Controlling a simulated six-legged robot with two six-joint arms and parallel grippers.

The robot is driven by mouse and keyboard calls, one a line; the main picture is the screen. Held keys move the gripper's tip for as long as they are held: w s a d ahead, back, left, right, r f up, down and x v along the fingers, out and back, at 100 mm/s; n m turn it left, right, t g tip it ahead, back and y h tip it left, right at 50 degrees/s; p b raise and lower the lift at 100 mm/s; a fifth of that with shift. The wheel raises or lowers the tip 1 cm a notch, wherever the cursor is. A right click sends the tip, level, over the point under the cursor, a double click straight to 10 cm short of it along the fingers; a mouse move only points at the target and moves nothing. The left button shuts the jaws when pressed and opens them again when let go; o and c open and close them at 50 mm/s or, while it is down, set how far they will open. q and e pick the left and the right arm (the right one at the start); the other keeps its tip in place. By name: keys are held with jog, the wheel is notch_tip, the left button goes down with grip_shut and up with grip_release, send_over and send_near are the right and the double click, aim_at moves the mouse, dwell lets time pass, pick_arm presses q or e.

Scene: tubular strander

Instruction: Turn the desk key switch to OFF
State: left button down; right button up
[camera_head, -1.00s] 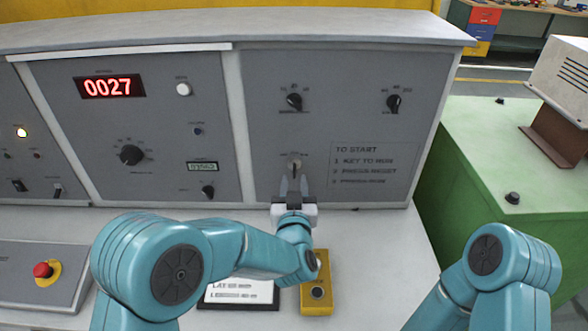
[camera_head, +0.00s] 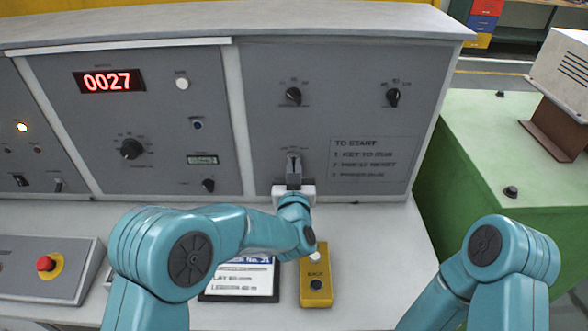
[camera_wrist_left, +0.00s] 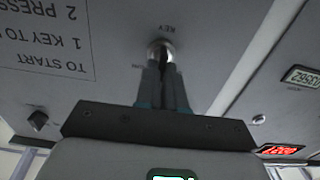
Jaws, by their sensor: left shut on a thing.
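The key switch (camera_wrist_left: 161,50) is on the right grey panel of the desk. In the left wrist view it shows as a round metal collar with the word KEY beside it. My left gripper (camera_head: 293,170) reaches up to it, and its fingers (camera_wrist_left: 164,85) are close together, shut on the key at the collar. The key itself is mostly hidden between the fingers, so I cannot tell its exact angle. My right arm shows at the lower right of the head view, but its gripper is out of view.
Two black knobs (camera_head: 293,96) (camera_head: 393,97) sit above on the same panel, and printed start steps (camera_head: 375,157) are at its right. A yellow button box (camera_head: 315,280) and a card (camera_head: 240,284) lie on the desk. A red stop button (camera_head: 45,263) is at left.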

pick_arm(q)
jog(key=shift+a+n+b, duration=0.2)
jog(key=shift+n+b, duration=2)
jog(key=shift+b, duration=1.35)
jog(key=shift+a+n+b, duration=0.15)
jog(key=shift+n+b, duration=2.05)
jog(key=shift+b, duration=1.3)
jog(key=c, duration=1.2)
grip_release()
jog(key=shift+c, duration=0.2)
jog(key=s+b, duration=0.2)
jog(key=s, duration=1.4)
jog(key=shift+s, duration=0.15)
